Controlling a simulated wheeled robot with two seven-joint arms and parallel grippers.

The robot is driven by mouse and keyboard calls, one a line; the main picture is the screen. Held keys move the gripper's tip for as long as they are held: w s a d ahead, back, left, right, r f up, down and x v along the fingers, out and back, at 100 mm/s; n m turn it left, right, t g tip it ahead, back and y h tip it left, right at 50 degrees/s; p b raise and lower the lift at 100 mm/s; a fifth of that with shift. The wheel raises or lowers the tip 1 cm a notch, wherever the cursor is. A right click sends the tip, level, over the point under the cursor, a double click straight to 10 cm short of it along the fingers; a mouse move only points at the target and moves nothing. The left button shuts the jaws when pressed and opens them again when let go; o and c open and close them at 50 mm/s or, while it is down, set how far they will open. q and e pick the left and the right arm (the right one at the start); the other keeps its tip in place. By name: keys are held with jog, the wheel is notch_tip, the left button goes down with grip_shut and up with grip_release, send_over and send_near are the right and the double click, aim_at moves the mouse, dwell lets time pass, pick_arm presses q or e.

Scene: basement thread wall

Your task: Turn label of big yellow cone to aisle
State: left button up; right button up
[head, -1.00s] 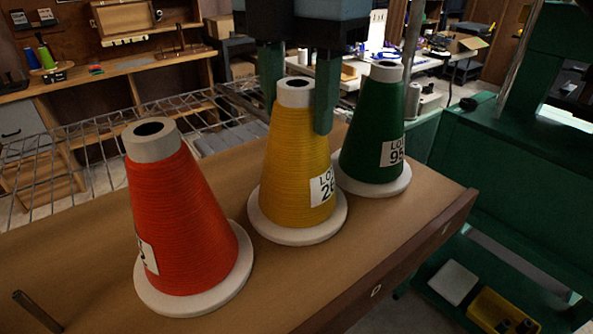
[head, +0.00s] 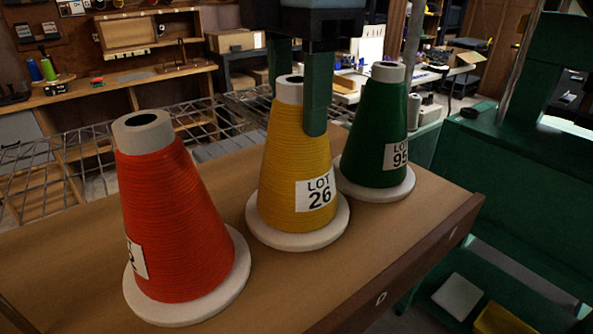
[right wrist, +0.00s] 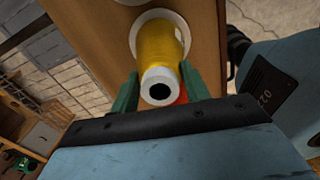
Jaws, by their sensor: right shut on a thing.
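The big yellow cone (head: 283,172) stands upright on its pale disc between an orange-red cone and a green cone. Its white label, LOT 26 (head: 316,194), shows in full, facing the front right of the picture. My right gripper (head: 294,105) comes from above with its green fingers on both sides of the cone's top and is shut on it. In the right wrist view the yellow cone (right wrist: 162,46) points its pale hollow tip between the fingers (right wrist: 160,92). My left gripper is not in view.
The orange-red cone (head: 178,215) stands close on the left, its label partly turned away. The green cone (head: 374,135), labelled LOT 95, stands close behind right. All stand on a brown shelf board (head: 300,283) with a darker front edge. A green machine (head: 515,190) is at right.

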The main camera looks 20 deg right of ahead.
jog(key=shift+f, duration=0.2)
dwell(0.5)
jog(key=o, duration=1)
